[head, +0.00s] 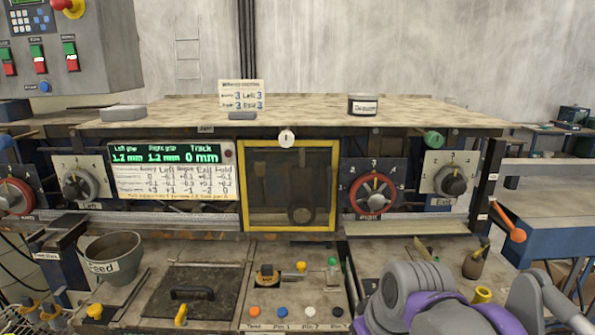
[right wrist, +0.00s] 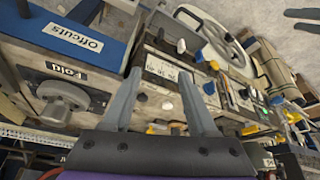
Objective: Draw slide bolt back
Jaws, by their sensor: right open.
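I cannot tell for certain which part is the slide bolt. A likely one is the small dark fitting (head: 268,275) with a yellow knob (head: 300,267) on the front bench panel, above the row of coloured pin buttons. My right gripper (right wrist: 160,102) is open in the right wrist view, its two grey fingers apart with nothing held. Beyond the fingertips is a machine panel with a small white label (right wrist: 160,70) and small knobs. In the head view my right arm fills the lower right and its fingertips cannot be made out. My left gripper is not in view.
A yellow-framed dark window (head: 290,185) stands at centre, beside a red handwheel (head: 373,194). A grey bowl (head: 112,256) and a black-handled hatch (head: 195,294) are at left. An orange-knobbed lever (head: 514,234) juts out at right. A blue Offcuts bin (right wrist: 85,35) shows in the wrist view.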

